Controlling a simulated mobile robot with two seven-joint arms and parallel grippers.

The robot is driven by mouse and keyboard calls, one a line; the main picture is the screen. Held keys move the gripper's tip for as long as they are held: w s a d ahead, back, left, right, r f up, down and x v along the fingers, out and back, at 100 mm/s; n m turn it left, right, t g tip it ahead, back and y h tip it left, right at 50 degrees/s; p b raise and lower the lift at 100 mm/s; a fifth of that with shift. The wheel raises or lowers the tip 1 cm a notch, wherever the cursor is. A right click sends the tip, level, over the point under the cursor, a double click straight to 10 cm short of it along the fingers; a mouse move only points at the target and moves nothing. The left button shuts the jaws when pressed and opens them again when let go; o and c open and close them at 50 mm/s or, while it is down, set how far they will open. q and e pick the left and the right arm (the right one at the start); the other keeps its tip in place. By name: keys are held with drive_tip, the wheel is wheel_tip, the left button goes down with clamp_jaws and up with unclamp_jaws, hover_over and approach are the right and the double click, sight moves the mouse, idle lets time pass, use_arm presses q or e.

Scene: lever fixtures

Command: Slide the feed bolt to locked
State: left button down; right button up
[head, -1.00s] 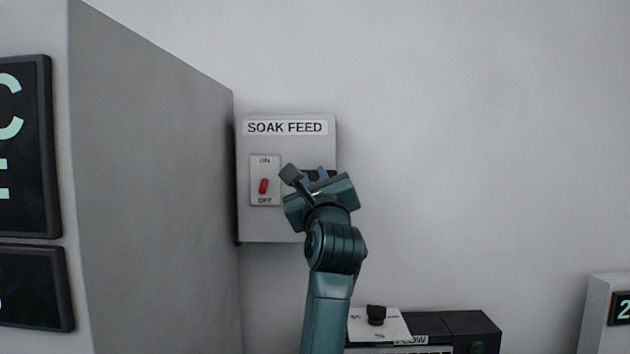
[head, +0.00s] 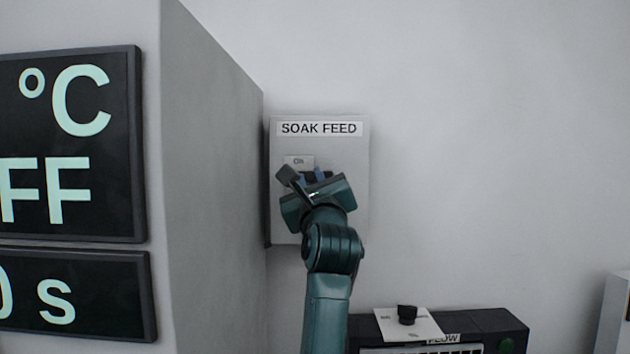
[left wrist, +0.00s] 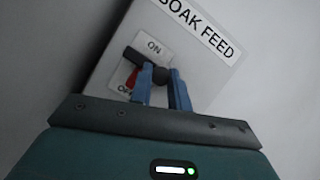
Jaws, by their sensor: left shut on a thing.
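The feed panel (head: 350,215) is a pale box on the wall labelled SOAK FEED; it also shows in the left wrist view (left wrist: 205,65). A dark bolt piece (left wrist: 147,68) lies across the ON/OFF plate, over part of the red switch (left wrist: 131,80). My left gripper (head: 316,176) is at the panel's front, its blue fingers (left wrist: 162,80) shut on the dark bolt piece. My right gripper is not in view.
A large grey cabinet (head: 210,190) with dark display screens (head: 70,145) stands close on the left. The wall to the right is bare.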

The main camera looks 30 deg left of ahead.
use_arm(q)
drive_tip(key=shift+a, duration=0.15)
drive_tip(key=c, duration=1.3)
unclamp_jaws()
drive_tip(key=shift+s+a, duration=0.1)
drive_tip(key=shift+s, duration=0.05)
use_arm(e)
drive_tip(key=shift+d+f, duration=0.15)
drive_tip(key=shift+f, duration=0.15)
use_arm(q)
drive_tip(key=shift+s+d+f, duration=0.25)
drive_tip(key=shift+d, duration=0.1)
drive_tip(key=b+v, duration=0.5)
drive_tip(key=v, duration=0.7)
drive_tip(key=shift+d, duration=0.15)
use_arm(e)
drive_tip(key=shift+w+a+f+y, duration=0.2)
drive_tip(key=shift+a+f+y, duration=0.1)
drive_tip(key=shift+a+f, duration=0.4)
